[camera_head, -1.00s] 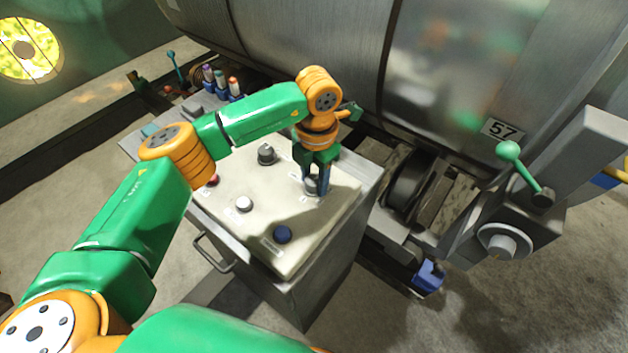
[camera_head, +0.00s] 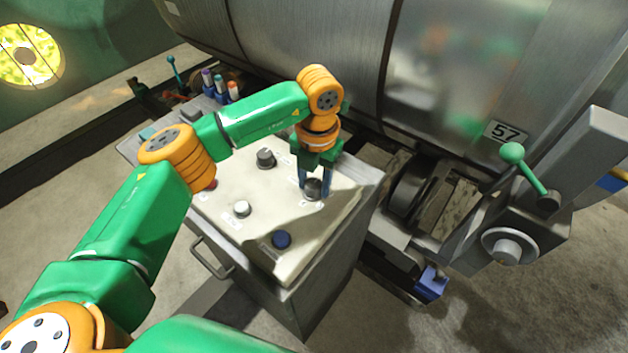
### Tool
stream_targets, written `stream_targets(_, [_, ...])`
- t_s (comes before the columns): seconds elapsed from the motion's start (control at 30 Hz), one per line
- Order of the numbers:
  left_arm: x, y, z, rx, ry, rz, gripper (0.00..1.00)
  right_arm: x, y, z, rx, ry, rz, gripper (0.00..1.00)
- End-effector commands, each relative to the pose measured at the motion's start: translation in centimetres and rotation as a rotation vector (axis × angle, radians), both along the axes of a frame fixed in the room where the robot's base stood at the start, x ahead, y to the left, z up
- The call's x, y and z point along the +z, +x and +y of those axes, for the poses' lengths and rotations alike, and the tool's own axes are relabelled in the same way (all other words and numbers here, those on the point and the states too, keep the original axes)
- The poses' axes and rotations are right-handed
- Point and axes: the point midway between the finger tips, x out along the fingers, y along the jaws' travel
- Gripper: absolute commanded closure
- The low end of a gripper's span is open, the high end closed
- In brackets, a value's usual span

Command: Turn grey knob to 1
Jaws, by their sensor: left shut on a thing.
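A grey knob (camera_head: 313,189) stands on the right part of the pale top of the control box (camera_head: 262,202). My left gripper (camera_head: 314,186) points down over it, with its two dark fingers on either side, shut on this knob. The small marks around the knob are too small to read, so its setting cannot be told. A second, dark grey knob (camera_head: 266,158) stands farther back on the same panel, apart from the gripper. My right gripper is not in view.
The panel also has a white button (camera_head: 242,208), a blue button (camera_head: 282,240) and a red button (camera_head: 210,184) close to my forearm. A large metal drum (camera_head: 300,45) rises behind the box. A lever with a green ball (camera_head: 513,152) stands at the right.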

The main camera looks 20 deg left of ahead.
Motion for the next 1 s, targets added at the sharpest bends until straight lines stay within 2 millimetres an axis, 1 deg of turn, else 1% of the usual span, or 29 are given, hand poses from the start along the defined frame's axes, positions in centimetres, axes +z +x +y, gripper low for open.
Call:
stream_targets(0.17, [0.2,0.2,0.0,0.003,0.000,-0.007,1.00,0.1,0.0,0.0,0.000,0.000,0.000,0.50])
stream_targets(0.2, [0.2,0.2,0.0,0.003,0.000,-0.007,0.51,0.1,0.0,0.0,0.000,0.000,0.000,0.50])
stream_targets(0.27, [0.2,0.2,0.1,0.003,0.000,-0.007,0.35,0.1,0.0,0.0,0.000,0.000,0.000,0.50])
stream_targets(0.3, [0.2,0.1,0.0,0.002,0.000,-0.006,0.24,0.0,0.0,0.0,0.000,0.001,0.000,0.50])
stream_targets(0.57, [0.1,0.1,0.0,0.001,0.000,-0.003,0.24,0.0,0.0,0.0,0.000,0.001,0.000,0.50])
stream_targets(0.63, [0.4,0.1,0.0,0.001,-0.001,-0.005,0.24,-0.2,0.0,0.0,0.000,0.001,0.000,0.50])
stream_targets(0.67, [0.8,0.1,0.0,0.001,-0.001,-0.006,0.24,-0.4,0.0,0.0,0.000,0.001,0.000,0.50])
stream_targets(0.8, [3.8,0.2,-0.1,0.002,0.000,-0.009,0.24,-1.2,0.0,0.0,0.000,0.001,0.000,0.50])
stream_targets(0.9, [5.8,0.1,-0.2,0.002,0.000,-0.008,0.24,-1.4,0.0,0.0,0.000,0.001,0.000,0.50])
stream_targets(1.0, [6.9,0.1,-0.2,0.002,-0.001,-0.005,0.24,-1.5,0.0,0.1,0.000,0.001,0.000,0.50])
